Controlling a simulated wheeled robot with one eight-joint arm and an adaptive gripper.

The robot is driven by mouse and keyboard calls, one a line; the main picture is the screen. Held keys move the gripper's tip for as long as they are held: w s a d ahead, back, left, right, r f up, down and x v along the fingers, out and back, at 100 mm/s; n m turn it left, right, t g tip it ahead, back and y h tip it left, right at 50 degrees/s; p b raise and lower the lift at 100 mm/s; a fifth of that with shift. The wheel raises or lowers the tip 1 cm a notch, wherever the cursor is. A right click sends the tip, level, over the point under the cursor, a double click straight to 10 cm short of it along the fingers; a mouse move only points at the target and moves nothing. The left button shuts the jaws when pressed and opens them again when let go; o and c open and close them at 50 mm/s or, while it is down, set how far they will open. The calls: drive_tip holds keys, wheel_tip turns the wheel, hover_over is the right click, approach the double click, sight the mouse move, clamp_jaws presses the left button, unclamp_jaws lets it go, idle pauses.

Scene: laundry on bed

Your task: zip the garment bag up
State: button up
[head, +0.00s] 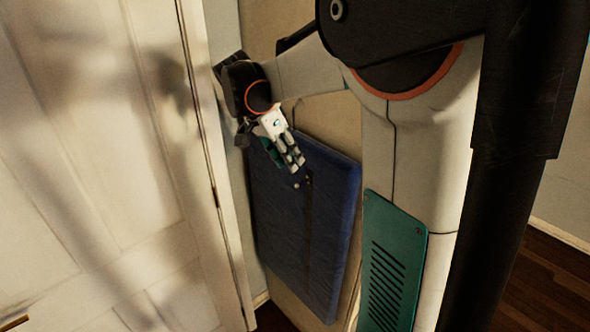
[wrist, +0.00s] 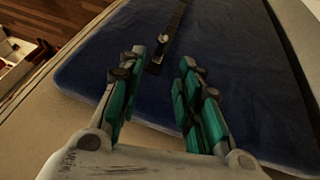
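The garment bag (head: 330,215) is a flat dark-blue panel hanging upright against a beige surface. Its zip (head: 308,225) is a dark strip running down the front. In the wrist view, the blue bag (wrist: 235,60) fills the middle, and the dark zip strip (wrist: 172,32) ends near my fingertips. My gripper (head: 293,170) is at the upper part of the bag, by the top of the strip. In the wrist view, my gripper (wrist: 162,58) has its teal fingers apart, with the strip's end showing between the tips. Nothing is visibly held. I cannot tell whether the fingers touch the bag.
A white panelled door (head: 90,150) stands close on the left of my gripper. A wooden floor (head: 545,285) shows at the lower right. In the wrist view, an open white container (wrist: 20,50) with small red and dark items lies at the left edge.

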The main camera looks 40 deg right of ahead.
drive_tip(key=v, duration=0.4)
drive_tip(key=shift+w+a+r, duration=0.1)
drive_tip(key=shift+r, duration=0.3)
drive_tip(key=shift+a+f, duration=0.1)
